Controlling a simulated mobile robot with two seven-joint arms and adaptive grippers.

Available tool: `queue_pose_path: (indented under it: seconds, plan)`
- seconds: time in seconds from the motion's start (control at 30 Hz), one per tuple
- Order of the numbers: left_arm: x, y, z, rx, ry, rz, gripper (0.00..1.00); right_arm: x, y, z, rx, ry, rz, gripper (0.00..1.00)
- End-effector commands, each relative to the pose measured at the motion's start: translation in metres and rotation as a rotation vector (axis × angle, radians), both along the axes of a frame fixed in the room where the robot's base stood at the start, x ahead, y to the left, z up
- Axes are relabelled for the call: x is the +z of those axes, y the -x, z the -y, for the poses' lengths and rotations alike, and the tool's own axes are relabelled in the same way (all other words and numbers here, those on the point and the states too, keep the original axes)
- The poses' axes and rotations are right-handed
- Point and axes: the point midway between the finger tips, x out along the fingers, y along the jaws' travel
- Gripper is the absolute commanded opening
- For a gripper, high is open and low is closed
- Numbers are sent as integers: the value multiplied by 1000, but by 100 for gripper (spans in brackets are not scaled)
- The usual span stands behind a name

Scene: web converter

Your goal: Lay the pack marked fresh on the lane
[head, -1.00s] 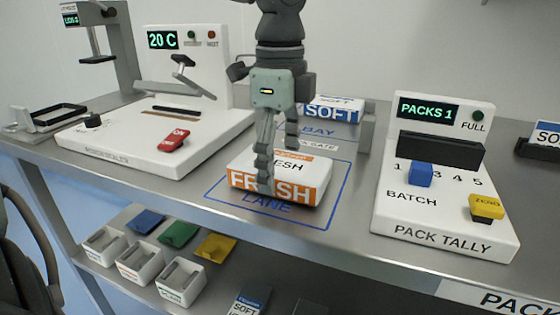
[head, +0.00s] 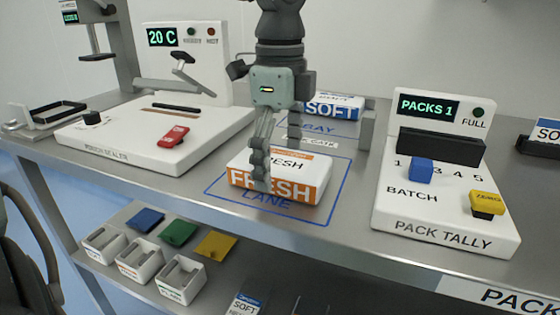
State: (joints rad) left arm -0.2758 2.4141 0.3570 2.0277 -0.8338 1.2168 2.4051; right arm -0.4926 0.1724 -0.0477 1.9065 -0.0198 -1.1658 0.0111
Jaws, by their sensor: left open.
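The pack marked fresh (head: 292,187), white with an orange label, lies flat inside the blue outlined lane (head: 323,214) on the steel bench. My left gripper (head: 277,160) comes down over the pack from above. It is open, with one finger in front of the pack's near left face and the other behind it, partly hidden. I cannot tell whether either finger touches the pack. My right gripper does not show.
A pack marked soft (head: 334,107) lies in the bay behind, near a grey upright plate (head: 367,130). The pouch sealer (head: 140,139) stands left and the pack tally (head: 443,213) right.

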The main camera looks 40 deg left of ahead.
Motion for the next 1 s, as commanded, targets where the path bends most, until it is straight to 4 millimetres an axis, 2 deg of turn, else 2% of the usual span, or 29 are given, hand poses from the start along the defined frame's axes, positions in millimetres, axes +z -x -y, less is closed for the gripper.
queue_pose_path:
  seconds: [0.17, 0.27, 0.7, 0.83, 1.0]
  plan:
    - [3, 0, 0, 0, 0, 0, 98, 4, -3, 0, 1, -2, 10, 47]
    - [10, -1, 0, 1, -1, 4, 98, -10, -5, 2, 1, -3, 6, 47]
    - [102, -1, 0, 1, -1, 4, 98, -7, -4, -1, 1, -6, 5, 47]
    - [116, 0, 0, 1, -1, 2, 98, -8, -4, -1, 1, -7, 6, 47]
    - [123, 0, 0, -1, -1, 0, 98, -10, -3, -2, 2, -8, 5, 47]
